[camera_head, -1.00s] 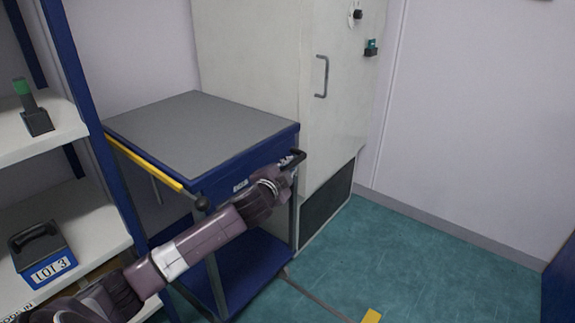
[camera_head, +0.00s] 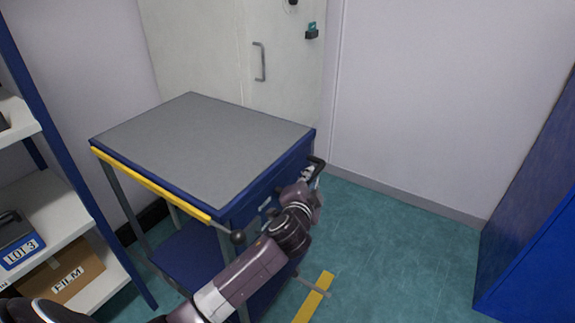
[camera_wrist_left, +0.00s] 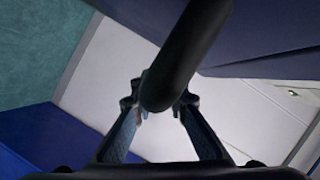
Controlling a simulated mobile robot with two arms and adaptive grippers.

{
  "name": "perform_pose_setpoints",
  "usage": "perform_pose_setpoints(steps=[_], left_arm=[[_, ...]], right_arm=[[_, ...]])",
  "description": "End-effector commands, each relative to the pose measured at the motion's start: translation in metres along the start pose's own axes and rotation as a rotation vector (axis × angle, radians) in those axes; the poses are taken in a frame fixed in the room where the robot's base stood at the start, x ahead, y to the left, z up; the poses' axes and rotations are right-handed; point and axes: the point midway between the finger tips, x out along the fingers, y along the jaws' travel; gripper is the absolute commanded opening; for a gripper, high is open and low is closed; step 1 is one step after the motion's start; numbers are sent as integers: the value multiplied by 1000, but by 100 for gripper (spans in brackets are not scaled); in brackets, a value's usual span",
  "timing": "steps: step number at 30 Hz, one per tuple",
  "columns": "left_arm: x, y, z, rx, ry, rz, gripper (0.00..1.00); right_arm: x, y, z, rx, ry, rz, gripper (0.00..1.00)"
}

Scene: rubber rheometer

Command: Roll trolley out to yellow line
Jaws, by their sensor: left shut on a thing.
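The trolley (camera_head: 205,150) has a grey top with blue edges, a yellow bar along its left front side and a blue lower shelf. My left gripper (camera_head: 312,168) is at the trolley's right side, shut on the black trolley handle (camera_head: 317,162). In the left wrist view the dark handle (camera_wrist_left: 185,55) passes between the fingers of the left gripper (camera_wrist_left: 160,108). The yellow line (camera_head: 313,298) on the floor shows just right of my left forearm, near the trolley's lower right. My arm hides part of the trolley's front. My right gripper is not in view.
A shelf rack (camera_head: 60,215) with a blue LOT 3 box (camera_head: 18,240) and a FILM carton (camera_head: 68,272) stands close on the left. A white cabinet (camera_head: 215,50) is behind the trolley. A blue cabinet (camera_head: 535,220) stands at right. The green floor (camera_head: 400,250) between is clear.

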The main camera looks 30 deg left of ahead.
Motion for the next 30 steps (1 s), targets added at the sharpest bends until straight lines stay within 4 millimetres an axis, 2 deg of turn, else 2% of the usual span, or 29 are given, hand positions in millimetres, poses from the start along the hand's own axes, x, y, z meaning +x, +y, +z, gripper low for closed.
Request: perform_pose_setpoints(steps=[1, 6, 12, 28, 29, 30], left_arm=[[-6, 13, -14, -5, 4, 10, 0], [-17, 34, -42, -3, 2, 7, 0], [-25, 47, -60, 0, -1, 4, 0], [-27, 52, -65, 2, -6, 2, 0], [-27, 52, -65, 2, -6, 2, 17], [-27, 51, -66, 2, -6, 1, 22]], right_arm=[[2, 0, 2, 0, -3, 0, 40], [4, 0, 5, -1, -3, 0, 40], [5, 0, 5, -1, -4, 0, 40], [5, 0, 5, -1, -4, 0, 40], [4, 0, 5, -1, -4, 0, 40], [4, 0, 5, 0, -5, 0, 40]])
